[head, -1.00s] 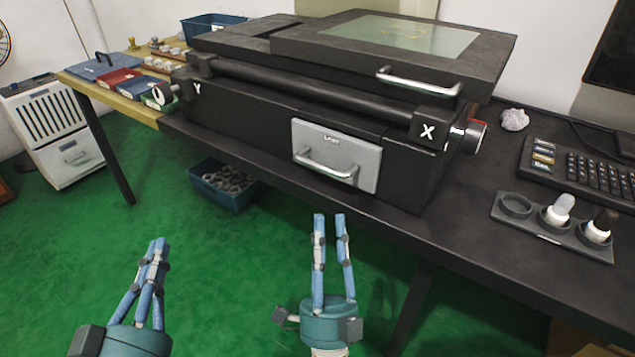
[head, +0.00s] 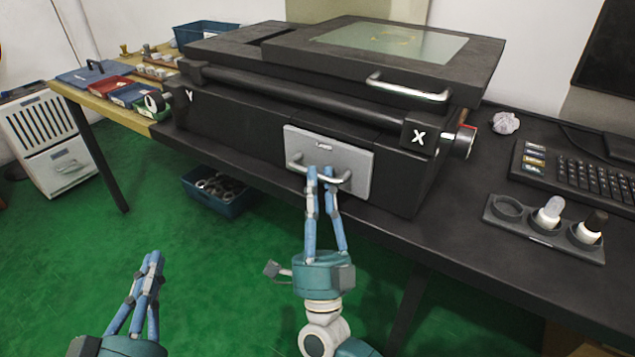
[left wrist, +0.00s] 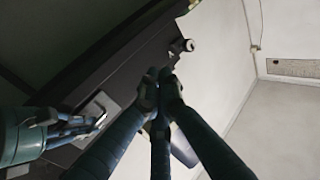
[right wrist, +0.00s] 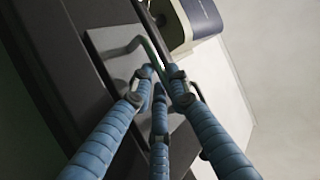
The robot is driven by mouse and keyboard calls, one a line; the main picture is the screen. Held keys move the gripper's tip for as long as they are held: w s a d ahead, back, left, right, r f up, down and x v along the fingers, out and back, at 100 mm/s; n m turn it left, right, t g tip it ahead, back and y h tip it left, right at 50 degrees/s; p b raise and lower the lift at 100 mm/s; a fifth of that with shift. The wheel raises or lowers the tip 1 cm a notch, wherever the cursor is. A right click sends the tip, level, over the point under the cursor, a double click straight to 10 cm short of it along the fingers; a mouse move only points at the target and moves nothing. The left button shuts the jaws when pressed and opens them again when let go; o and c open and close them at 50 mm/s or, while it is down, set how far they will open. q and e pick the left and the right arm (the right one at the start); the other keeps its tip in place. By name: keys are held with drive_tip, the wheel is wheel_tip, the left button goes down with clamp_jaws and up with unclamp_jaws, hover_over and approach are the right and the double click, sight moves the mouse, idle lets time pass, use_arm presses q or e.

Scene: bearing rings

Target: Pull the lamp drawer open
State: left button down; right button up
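The lamp drawer (head: 355,160) is a light grey panel with a small label and a silver bar handle (head: 340,181), set in the front of the black machine. It looks flush with the machine front. My right gripper (head: 320,171) is at the handle, its fingertips overlapping the bar in the head view. In the right wrist view the handle (right wrist: 127,46) runs down to the parted fingertips (right wrist: 159,75); whether they touch it I cannot tell. My left gripper (head: 154,256) is low at the left, empty, fingertips together; they also show in the left wrist view (left wrist: 159,75).
The black machine (head: 240,135) stands on a dark table (head: 460,220), with an upper handle (head: 405,88) above the drawer. A blue bin (head: 225,202) sits below the table. Floor in front is free.

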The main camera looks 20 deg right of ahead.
clamp_jaws()
